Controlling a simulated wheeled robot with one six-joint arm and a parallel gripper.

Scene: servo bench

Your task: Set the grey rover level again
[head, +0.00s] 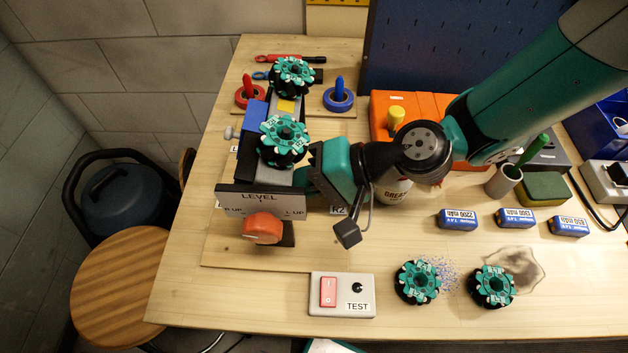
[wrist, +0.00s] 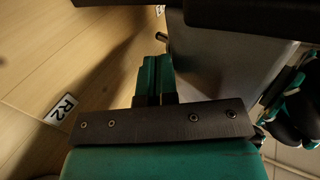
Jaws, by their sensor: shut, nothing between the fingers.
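The grey rover (head: 276,178) stands on the left part of the bench, partly hidden behind an upright LEVEL panel (head: 262,201). It carries two green-and-black wheels (head: 284,141) in the head view. Its grey side also shows in the wrist view (wrist: 222,68). The panel reads "LEVEL" with "L UP" on its right; an orange round part (head: 262,228) sits in front. I cannot tell the tilt exactly. My gripper (head: 303,179) is shut and empty, low at the rover's right side. In the wrist view its teal fingers (wrist: 153,75) are together beside the grey body; contact is unclear.
Two loose wheels (head: 417,282) (head: 491,286) lie at the front right. A TEST switch box (head: 342,295) is at the front edge. A GREASE can (head: 394,192), an orange case (head: 384,108) and several blue batteries (head: 515,218) stand to the right. An R2 label shows (wrist: 62,107).

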